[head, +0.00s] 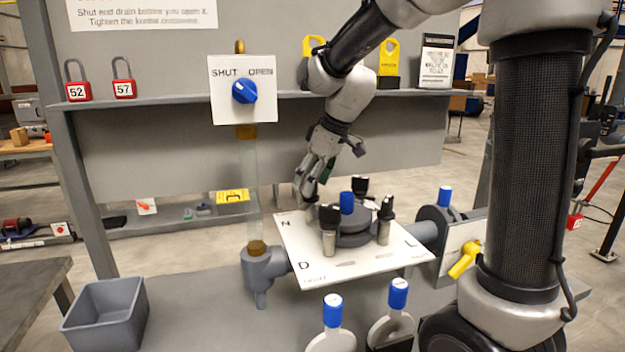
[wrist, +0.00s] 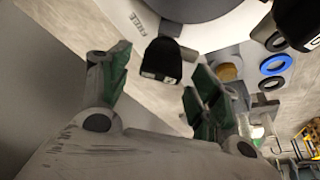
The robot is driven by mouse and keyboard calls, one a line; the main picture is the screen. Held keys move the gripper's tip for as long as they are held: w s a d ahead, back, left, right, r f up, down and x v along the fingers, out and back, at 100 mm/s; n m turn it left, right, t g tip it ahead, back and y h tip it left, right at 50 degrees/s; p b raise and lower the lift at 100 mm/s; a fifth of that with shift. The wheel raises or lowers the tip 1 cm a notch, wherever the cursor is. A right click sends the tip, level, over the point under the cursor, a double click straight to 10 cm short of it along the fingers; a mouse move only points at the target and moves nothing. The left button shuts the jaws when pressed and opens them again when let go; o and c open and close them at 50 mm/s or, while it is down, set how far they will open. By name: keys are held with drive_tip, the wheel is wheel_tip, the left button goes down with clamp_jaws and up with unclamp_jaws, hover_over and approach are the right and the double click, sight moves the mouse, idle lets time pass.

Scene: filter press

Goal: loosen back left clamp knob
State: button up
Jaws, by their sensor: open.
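The filter press has a white plate (head: 300,255) with a dark round lid (head: 352,238) in its middle. Black clamp knobs stand around the lid: front left (head: 329,214), front right (head: 386,207) and back (head: 360,186). My gripper (head: 306,198) is over the plate's back left part, pointing down, and hides what is behind it in the head view. In the wrist view my gripper (wrist: 155,92) is open, and a black knob (wrist: 162,62) shows ahead, between and beyond the fingertips. It looks like the back left knob. No contact is visible.
A blue-topped post (head: 347,203) stands by the lid. Another black knob (wrist: 298,25) is at the wrist view's upper right. The SHUT/OPEN panel (head: 227,108) stands left of my arm. A yellow lever (head: 465,259) is at right and a grey bin (head: 105,318) at front left.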

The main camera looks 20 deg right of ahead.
drive_tip(key=v, duration=1.2)
